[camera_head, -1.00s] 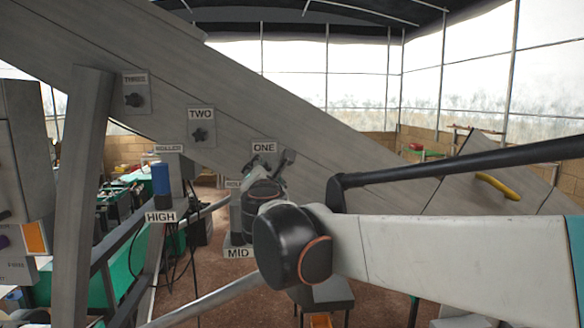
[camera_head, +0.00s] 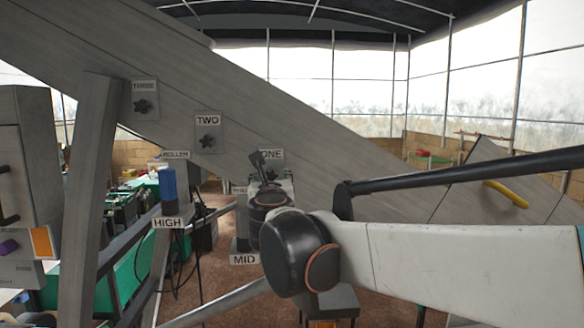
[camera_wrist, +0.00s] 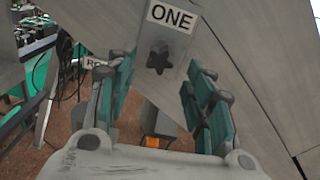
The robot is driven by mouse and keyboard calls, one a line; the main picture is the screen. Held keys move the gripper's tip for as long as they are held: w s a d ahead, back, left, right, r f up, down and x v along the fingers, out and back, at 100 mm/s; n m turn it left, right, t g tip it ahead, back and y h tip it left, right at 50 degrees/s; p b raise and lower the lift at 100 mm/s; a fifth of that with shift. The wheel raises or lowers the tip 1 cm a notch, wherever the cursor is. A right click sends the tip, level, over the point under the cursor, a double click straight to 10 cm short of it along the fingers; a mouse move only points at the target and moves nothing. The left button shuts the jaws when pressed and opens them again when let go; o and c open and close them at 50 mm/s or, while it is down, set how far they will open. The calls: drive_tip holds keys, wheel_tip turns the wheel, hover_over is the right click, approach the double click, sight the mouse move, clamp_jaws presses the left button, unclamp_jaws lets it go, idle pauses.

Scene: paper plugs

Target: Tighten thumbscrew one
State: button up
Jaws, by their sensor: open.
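Thumbscrew one (camera_wrist: 158,58) is a dark star-shaped knob on a grey plate under the label ONE (camera_wrist: 171,17), on the sloping grey beam. In the wrist view my gripper (camera_wrist: 160,92) is open, its green-padded fingers apart, with the knob seen between and just beyond the fingertips. Nothing is between the pads. In the head view my gripper (camera_head: 262,165) is in front of the ONE plate (camera_head: 272,155) and hides the knob and part of the label.
Thumbscrews TWO (camera_head: 208,141) and THREE (camera_head: 143,105) sit higher on the beam (camera_head: 300,130), to the left. A blue-topped post (camera_head: 168,185) marked HIGH stands lower left, near a grey upright (camera_head: 92,190). A MID sign (camera_head: 244,260) shows below my arm.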

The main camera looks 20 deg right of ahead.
sight(272, 177)
drive_tip(key=shift+s, duration=0.1)
drive_tip(key=shift+b+x, duration=0.4)
drive_tip(key=shift+x, duration=1.6)
drive_tip(key=shift+c, duration=0.5)
drive_tip(key=c, duration=0.9)
drive_tip(key=shift+c, duration=0.2)
clamp_jaws()
drive_tip(key=m, duration=0.3)
drive_tip(key=shift+m, duration=0.3)
